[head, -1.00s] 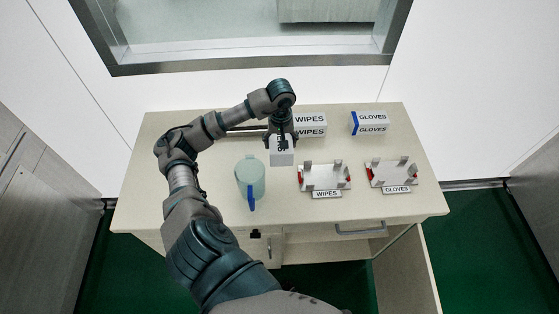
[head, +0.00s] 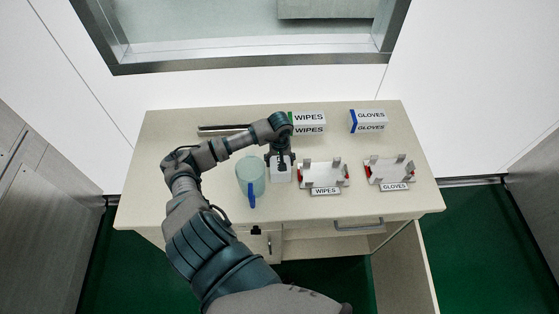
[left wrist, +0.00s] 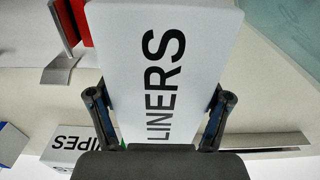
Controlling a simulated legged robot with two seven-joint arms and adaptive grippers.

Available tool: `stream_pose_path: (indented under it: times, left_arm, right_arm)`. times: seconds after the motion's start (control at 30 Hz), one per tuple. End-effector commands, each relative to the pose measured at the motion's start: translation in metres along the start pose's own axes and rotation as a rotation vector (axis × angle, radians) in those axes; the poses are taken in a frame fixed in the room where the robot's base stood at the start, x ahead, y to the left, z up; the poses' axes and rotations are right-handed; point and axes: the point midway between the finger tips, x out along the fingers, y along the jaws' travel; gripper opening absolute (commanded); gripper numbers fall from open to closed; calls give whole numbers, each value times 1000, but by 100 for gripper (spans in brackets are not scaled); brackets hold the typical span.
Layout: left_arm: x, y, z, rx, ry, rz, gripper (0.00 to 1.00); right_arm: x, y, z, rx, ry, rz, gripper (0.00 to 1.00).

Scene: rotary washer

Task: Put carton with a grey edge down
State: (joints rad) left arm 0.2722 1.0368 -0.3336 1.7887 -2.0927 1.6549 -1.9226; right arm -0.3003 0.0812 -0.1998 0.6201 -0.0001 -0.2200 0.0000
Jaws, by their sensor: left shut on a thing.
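My left gripper (head: 281,166) is shut on a white carton (head: 281,185) between the jug and the wipes holder. The carton reads LINERS in the left wrist view (left wrist: 165,70), with a finger on each side. I cannot make out its grey edge, and my gripper hides its upper part in the head view. It looks low over the desk top (head: 200,205); I cannot tell whether it touches. My right gripper is not in view.
A pale green jug (head: 250,172) with a blue handle stands close left of the carton. A wipes holder (head: 322,178) is close right, a gloves holder (head: 390,172) beyond. Wipes (head: 308,124) and gloves (head: 368,122) cartons lie behind. A dark bar (head: 215,130) lies back left.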

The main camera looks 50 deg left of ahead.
Motion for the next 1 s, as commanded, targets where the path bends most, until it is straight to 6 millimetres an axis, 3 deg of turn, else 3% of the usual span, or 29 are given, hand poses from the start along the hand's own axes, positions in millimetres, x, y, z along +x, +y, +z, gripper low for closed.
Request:
stream_pose_path:
  times: [0.07,0.1,0.2,0.63,0.77,1.0]
  left_arm:
    - [2,0,-1,0,1,1,23]
    - [3,-1,-1,0,0,0,80]
    - [2,-1,-1,-1,-1,1,100]
    - [-5,0,-2,-1,2,2,100]
    - [-26,0,-2,0,6,2,100]
    - [-81,0,-2,-1,5,3,100]
  right_arm:
    - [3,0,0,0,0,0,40]
    - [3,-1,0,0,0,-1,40]
    - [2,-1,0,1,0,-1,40]
    - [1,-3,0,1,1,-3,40]
    - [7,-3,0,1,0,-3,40]
    - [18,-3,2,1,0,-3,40]
